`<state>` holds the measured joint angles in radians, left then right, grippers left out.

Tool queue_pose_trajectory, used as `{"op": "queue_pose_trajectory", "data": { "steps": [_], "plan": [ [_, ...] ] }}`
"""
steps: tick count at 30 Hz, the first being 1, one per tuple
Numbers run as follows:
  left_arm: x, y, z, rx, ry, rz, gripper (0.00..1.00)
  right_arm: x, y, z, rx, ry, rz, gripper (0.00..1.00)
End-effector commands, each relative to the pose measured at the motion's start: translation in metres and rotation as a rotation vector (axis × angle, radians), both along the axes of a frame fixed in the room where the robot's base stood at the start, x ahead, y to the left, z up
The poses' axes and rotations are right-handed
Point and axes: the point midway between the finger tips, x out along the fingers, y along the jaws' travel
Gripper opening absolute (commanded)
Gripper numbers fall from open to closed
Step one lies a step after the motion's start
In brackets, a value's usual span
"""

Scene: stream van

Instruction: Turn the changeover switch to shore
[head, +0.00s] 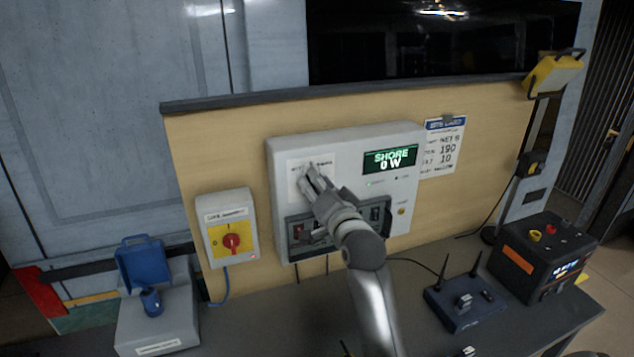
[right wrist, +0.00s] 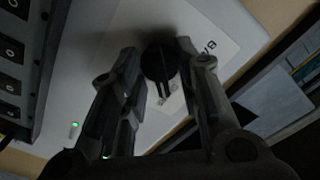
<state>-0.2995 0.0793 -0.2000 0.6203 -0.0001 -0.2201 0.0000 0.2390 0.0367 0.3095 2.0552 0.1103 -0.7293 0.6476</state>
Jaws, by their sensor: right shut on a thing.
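The changeover switch is a round black knob (right wrist: 160,66) on a white label plate, seen in the right wrist view. It sits on the light grey power panel (head: 345,142) fixed to the wooden board. My right gripper (head: 312,180) is at the upper left of the panel and hides the knob in the head view. Its fingers (right wrist: 157,52) are closed on the two sides of the knob. The knob's pointer ridge points down in the wrist picture. The panel's green display (head: 390,161) reads "SHORE 0 W". My left gripper is not in view.
A router (head: 462,303) and a black power unit (head: 543,258) stand on the bench at right.

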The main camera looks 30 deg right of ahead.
Motion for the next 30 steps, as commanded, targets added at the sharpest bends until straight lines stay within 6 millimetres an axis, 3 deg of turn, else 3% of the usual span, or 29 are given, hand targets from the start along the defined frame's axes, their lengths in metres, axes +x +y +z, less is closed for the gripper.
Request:
{"op": "queue_pose_trajectory", "data": {
  "steps": [17, 18, 23, 30],
  "plan": [
    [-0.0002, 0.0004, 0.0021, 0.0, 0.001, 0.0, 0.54, 0.0001, -0.0002, -0.0004, 0.033, -0.008, 0.0, 0.07],
    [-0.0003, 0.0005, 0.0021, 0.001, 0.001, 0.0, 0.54, 0.0, -0.0002, -0.0003, 0.033, -0.008, 0.0, 0.33],
    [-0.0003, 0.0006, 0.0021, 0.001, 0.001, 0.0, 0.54, 0.0, -0.0002, -0.0002, 0.032, -0.008, 0.0, 0.54],
    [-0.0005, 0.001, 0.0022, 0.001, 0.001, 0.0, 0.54, 0.0, -0.0001, 0.0, 0.031, -0.007, 0.0, 0.54]
  ]
}}
